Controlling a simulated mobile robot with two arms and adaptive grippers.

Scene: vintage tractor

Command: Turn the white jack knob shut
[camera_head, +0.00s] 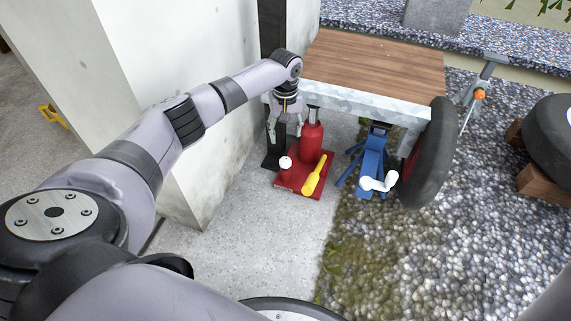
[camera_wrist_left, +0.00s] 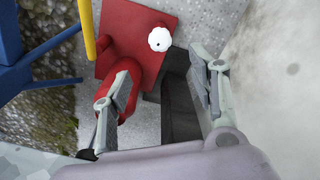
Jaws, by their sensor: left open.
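The white knob (camera_head: 286,163) sits on the red jack (camera_head: 311,142), near the left corner of its base plate. In the left wrist view the lobed white knob (camera_wrist_left: 159,39) shows from above, past my fingertips and between their lines. My left gripper (camera_head: 284,130) is open and empty, above and behind the knob and beside the jack's upright body. In the left wrist view its two fingers (camera_wrist_left: 160,85) are spread wide, with the red jack body (camera_wrist_left: 122,88) close to the left finger. The gripper does not touch the knob. My right gripper is not in view.
A yellow handle (camera_head: 314,176) angles up from the jack. A blue stand (camera_head: 372,156) with a white crank (camera_head: 379,182) is to the right. A wood-topped trailer (camera_head: 375,62) overhangs behind, and a concrete wall (camera_head: 195,120) is close on the left. Bare concrete lies in front.

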